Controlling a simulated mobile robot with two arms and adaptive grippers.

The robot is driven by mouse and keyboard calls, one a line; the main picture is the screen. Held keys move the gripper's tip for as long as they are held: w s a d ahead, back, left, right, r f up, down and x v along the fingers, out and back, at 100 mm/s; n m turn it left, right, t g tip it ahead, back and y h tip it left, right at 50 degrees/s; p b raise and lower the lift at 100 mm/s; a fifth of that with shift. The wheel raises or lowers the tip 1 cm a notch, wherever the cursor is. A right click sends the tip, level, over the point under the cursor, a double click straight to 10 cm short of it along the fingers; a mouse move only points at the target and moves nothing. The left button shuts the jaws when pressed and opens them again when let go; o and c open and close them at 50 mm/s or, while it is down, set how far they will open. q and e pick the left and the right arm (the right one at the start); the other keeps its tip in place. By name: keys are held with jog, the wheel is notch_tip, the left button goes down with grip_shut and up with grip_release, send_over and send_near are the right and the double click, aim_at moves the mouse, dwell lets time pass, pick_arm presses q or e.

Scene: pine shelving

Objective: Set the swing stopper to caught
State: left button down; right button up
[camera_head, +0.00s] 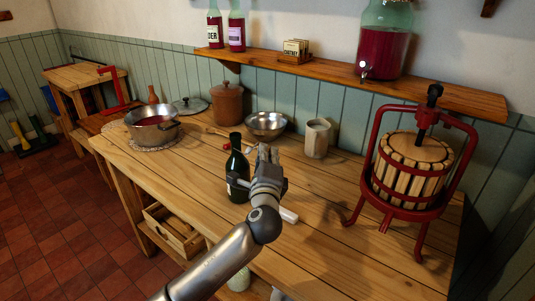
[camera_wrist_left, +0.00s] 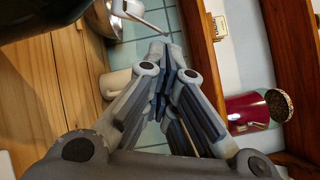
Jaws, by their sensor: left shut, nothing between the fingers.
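A dark green bottle (camera_head: 237,172) stands upright on the wooden table, its lower right side partly behind my left gripper. A small red piece (camera_head: 227,147) shows just left of its neck; I cannot tell if this is the swing stopper, nor its setting. My left gripper (camera_head: 265,152) is just right of the bottle, shut and empty, fingers pointing away toward the wall. In the left wrist view its fingers (camera_wrist_left: 165,60) are together with nothing between them. My right gripper is not in view.
A red-framed fruit press (camera_head: 411,168) stands at the table's right. A beige mug (camera_head: 317,138), a metal bowl (camera_head: 266,124) and a metal pan (camera_head: 153,125) stand behind and left. A shelf (camera_head: 440,93) overhangs the back. A white cylinder (camera_head: 289,215) lies by my left wrist. The table front is bare.

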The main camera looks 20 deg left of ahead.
pick_arm(q)
jog(key=shift+r+n+p, duration=0.6)
jog(key=shift+r+n, duration=0.05)
jog(key=shift+n, duration=0.05)
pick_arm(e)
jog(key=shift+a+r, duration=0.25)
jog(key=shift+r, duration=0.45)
